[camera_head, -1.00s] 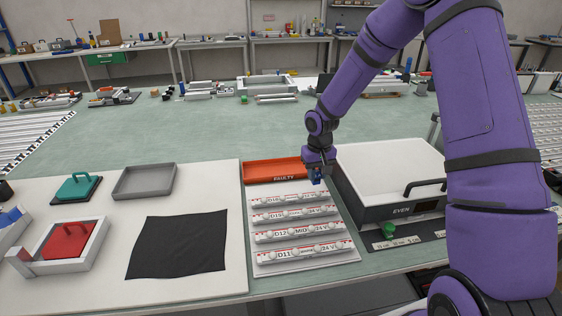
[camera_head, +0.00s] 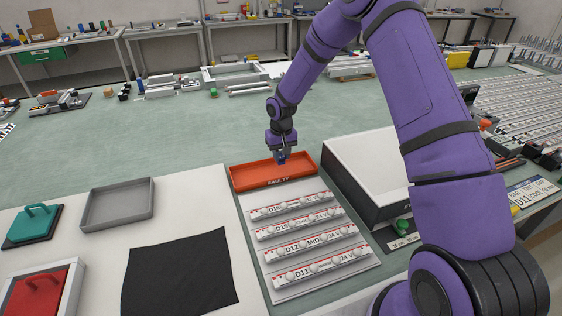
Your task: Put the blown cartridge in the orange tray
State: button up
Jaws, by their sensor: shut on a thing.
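A grey tray (camera_head: 118,204), black cloth (camera_head: 180,272), teal-handled block (camera_head: 34,225) and red block (camera_head: 38,290) are on the left.

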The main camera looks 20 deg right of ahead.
aim_at(281, 164)
jog(key=shift+f, duration=1.5)
jog(key=shift+f, duration=0.15)
jog(key=o, duration=0.9)
